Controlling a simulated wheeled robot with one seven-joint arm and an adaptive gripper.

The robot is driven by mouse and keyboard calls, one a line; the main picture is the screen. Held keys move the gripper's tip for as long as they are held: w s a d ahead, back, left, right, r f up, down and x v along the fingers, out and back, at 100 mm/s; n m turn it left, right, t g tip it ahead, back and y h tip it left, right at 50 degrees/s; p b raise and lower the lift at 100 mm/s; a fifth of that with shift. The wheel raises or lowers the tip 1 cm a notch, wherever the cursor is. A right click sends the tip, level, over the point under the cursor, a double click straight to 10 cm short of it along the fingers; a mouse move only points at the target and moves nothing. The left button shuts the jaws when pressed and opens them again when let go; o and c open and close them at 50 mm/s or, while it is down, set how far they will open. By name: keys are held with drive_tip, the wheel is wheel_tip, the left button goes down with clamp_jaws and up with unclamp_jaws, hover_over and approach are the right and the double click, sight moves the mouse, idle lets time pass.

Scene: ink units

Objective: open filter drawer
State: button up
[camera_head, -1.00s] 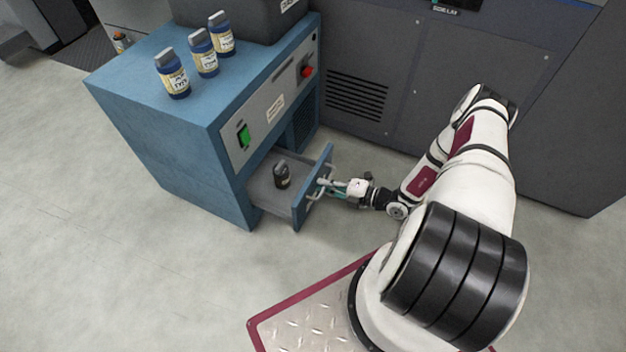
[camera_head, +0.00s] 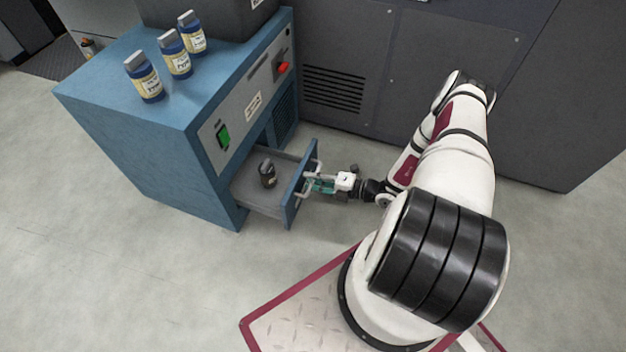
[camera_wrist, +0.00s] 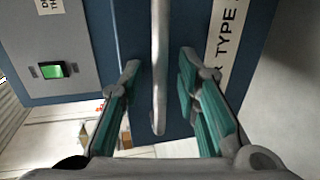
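The filter drawer (camera_head: 294,200) is pulled out of the lower front of the blue cabinet (camera_head: 125,120). A dark bottle (camera_head: 267,174) stands inside the drawer. The drawer's metal handle (camera_wrist: 160,60) runs between my gripper's two fingers in the wrist view. My gripper (camera_wrist: 161,105) is open, with a clear gap between the handle and each green finger pad. In the head view my gripper (camera_head: 318,185) is right at the drawer front, and its fingertips are partly hidden by the handle.
Three blue labelled bottles (camera_head: 178,62) stand on the cabinet top. A green switch (camera_head: 223,136) and red knob (camera_head: 283,67) are on the front panel. A large dark grey machine (camera_head: 400,80) stands behind. Floor is clear in front of the drawer.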

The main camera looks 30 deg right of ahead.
drive_tip(key=v, duration=1.1)
drive_tip(key=shift+s+d, duration=0.25)
drive_tip(key=shift+s, duration=0.1)
drive_tip(key=shift+r, duration=0.1)
